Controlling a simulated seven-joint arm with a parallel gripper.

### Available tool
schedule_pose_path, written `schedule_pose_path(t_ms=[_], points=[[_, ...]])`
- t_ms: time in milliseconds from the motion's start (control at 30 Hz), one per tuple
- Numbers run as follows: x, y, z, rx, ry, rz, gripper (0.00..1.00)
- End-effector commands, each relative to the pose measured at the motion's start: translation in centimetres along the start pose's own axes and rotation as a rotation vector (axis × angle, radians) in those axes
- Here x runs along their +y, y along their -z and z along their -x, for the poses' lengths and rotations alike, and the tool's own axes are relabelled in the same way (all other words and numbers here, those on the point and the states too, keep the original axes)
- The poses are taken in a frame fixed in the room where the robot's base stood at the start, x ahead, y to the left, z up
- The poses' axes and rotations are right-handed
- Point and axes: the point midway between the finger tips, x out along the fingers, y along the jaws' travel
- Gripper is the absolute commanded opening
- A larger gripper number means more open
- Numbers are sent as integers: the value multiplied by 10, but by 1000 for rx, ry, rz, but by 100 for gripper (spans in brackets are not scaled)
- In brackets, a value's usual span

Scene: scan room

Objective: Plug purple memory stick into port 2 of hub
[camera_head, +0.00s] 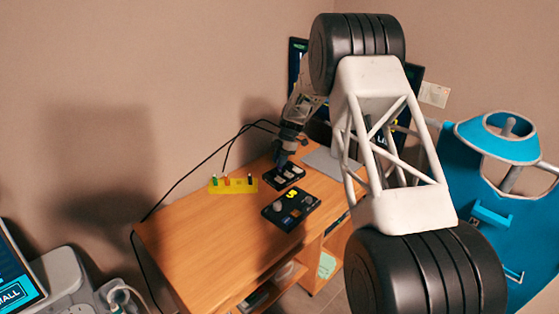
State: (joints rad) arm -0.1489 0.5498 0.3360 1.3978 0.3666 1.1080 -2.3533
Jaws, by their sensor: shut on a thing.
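My gripper (284,157) is small in the head view, pointing down over the back part of the desk. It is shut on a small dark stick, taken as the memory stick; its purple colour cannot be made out. Just below is a black box (271,182) with pale rectangles on top. A second black box (291,223) with a yellow mark and a round knob lies nearer. I cannot tell for sure which box is the hub, or read port numbers. The fingertips overlap the far box's back edge in the picture; whether the stick touches it is unclear.
A yellow holder (232,187) with small upright sticks, green, orange and dark, stands left of the boxes. A black cable runs along the desk's back edge. The wooden desk (205,240) is clear at the front left. A grey flat thing (322,162) lies to the right.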

Motion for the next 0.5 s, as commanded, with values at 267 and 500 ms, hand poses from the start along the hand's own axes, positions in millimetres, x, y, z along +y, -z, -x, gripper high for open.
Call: schedule_pose_path(t_ms=[267, 500], points=[[0, 0, -1, 0, 0, 0, 0], [0, -1, -3, 0, 0, 0, 0]])
